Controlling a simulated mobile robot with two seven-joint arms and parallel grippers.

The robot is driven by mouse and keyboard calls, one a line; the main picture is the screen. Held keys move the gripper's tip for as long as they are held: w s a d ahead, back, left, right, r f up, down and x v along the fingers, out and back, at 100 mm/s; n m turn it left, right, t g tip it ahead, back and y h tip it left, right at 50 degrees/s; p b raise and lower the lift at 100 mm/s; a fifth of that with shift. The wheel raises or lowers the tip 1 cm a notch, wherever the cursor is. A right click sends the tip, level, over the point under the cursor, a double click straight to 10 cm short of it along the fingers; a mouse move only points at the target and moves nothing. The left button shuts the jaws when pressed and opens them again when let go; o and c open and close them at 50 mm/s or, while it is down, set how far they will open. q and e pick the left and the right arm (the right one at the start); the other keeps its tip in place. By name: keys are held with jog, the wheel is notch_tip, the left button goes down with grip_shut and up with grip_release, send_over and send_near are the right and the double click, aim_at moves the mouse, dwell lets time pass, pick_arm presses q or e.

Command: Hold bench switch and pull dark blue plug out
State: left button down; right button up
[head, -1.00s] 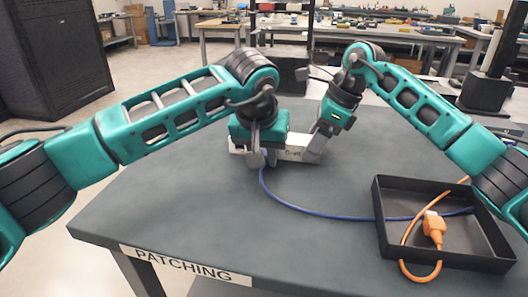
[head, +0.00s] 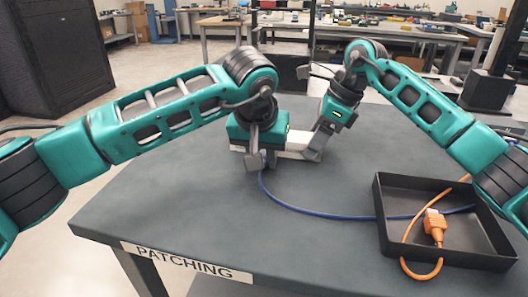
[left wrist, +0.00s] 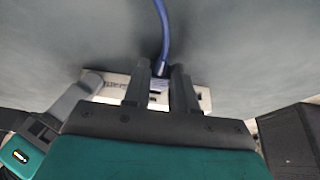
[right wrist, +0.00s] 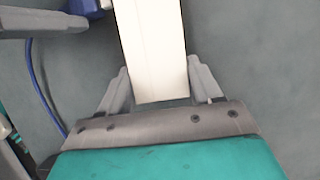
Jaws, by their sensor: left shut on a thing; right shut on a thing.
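The white bench switch (head: 298,144) lies at the far middle of the table, partly hidden behind my left gripper. It also shows in the left wrist view (left wrist: 205,100) and the right wrist view (right wrist: 152,45). My right gripper (head: 314,154) is shut across the switch's right end, with one finger on each side (right wrist: 158,78). My left gripper (head: 255,160) is shut on the dark blue plug (left wrist: 159,82) at the switch's front face. The blue cable (head: 305,211) runs from the plug toward the viewer. I cannot tell how deep the plug sits in its port.
A black tray (head: 440,259) at the table's right front holds an orange plug (head: 434,226) with its cable, and the blue cable runs into it. The table's left and middle front are clear. A PATCHING label (head: 187,263) marks the front edge.

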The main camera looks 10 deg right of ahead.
pick_arm(q)
jog(key=shift+s+a, duration=0.25)
jog(key=shift+s, duration=0.25)
jog(key=shift+s+a, duration=0.2)
jog(key=shift+s, duration=0.3)
pick_arm(e)
jog(key=o, duration=1.3)
jog(key=shift+o, duration=0.2)
